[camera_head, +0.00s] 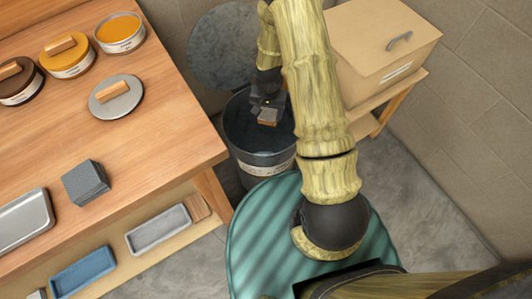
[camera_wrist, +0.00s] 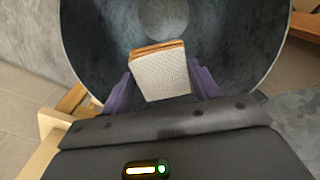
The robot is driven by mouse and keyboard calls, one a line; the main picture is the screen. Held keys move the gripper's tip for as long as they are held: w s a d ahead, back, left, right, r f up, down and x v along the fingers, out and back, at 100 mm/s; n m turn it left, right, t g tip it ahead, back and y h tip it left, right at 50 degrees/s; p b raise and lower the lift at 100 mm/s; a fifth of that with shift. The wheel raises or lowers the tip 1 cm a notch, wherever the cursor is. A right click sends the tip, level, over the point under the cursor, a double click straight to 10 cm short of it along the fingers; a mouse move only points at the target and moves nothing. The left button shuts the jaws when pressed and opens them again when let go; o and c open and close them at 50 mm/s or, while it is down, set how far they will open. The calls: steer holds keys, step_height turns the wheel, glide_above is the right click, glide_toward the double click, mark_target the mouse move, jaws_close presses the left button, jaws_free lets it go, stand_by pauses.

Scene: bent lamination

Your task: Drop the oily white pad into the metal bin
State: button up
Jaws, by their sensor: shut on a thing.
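My gripper (camera_head: 268,108) is over the open mouth of the dark metal bin (camera_head: 262,158). In the wrist view its two purple fingers (camera_wrist: 162,88) are shut on the white pad (camera_wrist: 161,78), one at each side. The pad has a white textured face and an orange-brown layer along its far edge. Below it the bin's grey inside and round floor show, and the bin's wall (camera_wrist: 85,45) curves around. The pad is apart from the bin's floor. In the head view only a small orange-brown part of the pad (camera_head: 267,123) shows under the gripper.
The bin's round lid (camera_head: 222,40) stands raised behind it. A wooden workbench (camera_head: 165,110) at the left holds tins, a grey block (camera_head: 86,183) and a metal tray (camera_head: 22,222). A tan box (camera_head: 380,45) sits on a low stand at the right.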

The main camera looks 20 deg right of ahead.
steer(key=shift+f, duration=0.5)
steer(key=o, duration=1)
steer(key=shift+c, duration=0.2)
step_height(320, 180, up, 18)
steer(key=p, duration=0.2)
steer(key=shift+f+p, duration=0.25)
steer(key=shift+p, duration=0.05)
